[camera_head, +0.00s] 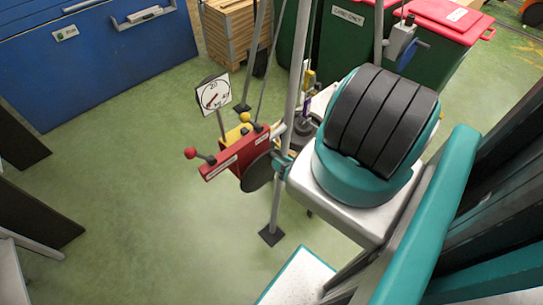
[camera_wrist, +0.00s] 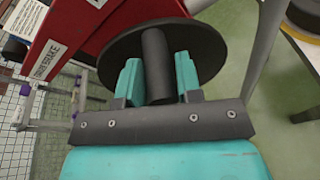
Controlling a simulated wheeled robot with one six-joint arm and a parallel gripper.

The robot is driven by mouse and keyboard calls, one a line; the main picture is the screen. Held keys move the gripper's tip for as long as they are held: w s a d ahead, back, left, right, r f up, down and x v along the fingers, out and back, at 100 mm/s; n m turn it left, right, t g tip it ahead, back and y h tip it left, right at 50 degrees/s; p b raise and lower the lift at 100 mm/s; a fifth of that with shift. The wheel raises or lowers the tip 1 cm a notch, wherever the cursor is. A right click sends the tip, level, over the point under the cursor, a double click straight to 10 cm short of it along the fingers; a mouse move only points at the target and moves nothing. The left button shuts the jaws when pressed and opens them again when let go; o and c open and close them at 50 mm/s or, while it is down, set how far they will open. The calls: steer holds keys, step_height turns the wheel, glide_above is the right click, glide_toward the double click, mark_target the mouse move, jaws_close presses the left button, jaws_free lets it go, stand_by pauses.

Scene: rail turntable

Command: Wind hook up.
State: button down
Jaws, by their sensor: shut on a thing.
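My gripper (camera_wrist: 159,76) has its two teal fingers on either side of a dark cylindrical handle (camera_wrist: 157,50) and is shut on it. The handle stands out from a black disc (camera_wrist: 118,49) on the side of a red housing (camera_wrist: 95,20). In the head view the red housing (camera_head: 235,151) and the black disc (camera_head: 257,174) are left of my arm, and the teal fingertips (camera_head: 283,163) show at the disc's right edge. My arm hides the handle there. I cannot clearly make out the hook.
The housing carries a lever with a red ball (camera_head: 190,153). A blue cabinet (camera_head: 95,60), a wooden crate (camera_head: 230,38) and red-lidded bins (camera_head: 447,25) stand behind.

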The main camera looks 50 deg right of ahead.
steer(key=d+f+m+b, duration=0.1)
steer(key=b, duration=0.2)
steer(key=d+f+m+y+b, duration=0.1)
steer(key=b, duration=0.2)
steer(key=shift+s+d+m, duration=0.15)
steer(key=shift+m, duration=0.15)
stand_by(0.4)
steer(key=m+b, duration=0.1)
steer(key=b, duration=0.1)
steer(key=d+f+m+b, duration=0.1)
steer(key=b, duration=0.1)
steer(key=f+m+y+b, duration=0.1)
steer(key=b, duration=0.2)
steer(key=shift+s+d+f+t, duration=0.1)
steer(key=shift+d+f+t, duration=0.05)
steer(key=shift+d+t, duration=0.15)
stand_by(0.4)
